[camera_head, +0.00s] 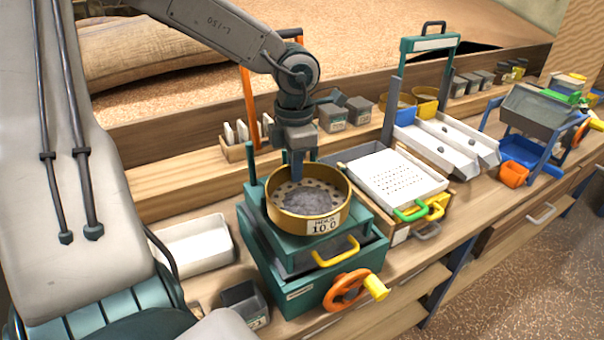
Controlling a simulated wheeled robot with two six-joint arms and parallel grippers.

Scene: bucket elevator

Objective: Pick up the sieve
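The sieve (283,217) is a round brass-coloured pan with a label reading 10.0. It sits level on top of a teal machine (312,287) with grey material and a perforated bottom inside it. My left gripper (297,172) points straight down at the sieve's far rim, with its fingertips at or just inside that rim. The fingers overlap in this view, so I cannot tell whether they are closed on the rim or touch it. My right gripper is not in view.
The machine has teal posts, a yellow handle (336,252) and an orange crank (349,289). A white tray (195,246) stands left, a perforated white tray (393,181) right. Other brass-coloured sieves (425,93) stand further back. An orange upright (250,108) rises behind my gripper.

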